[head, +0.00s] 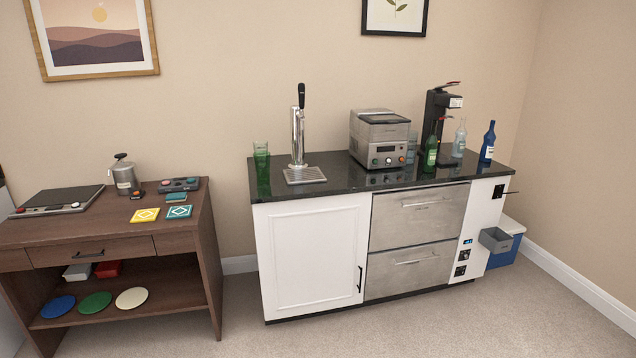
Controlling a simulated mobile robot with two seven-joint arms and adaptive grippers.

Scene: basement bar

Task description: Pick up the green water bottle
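A green bottle (431,152) with a pale label stands upright on the black countertop (345,172) of the bar cabinet, in the right half of the head view. It stands in front of a tall black appliance (436,108), and a dark neck or handle with a red top shows just above it. A clear bottle (459,142) and a blue bottle (488,146) stand to its right. A green drinking glass (262,162) stands at the counter's left end. Neither of my grippers is in view.
A silver countertop machine (380,138) stands left of the green bottle, and a beer tap (298,135) further left. A wooden table (150,225) with coasters and a metal canister (125,178) is at left. Carpet (400,330) in front is clear.

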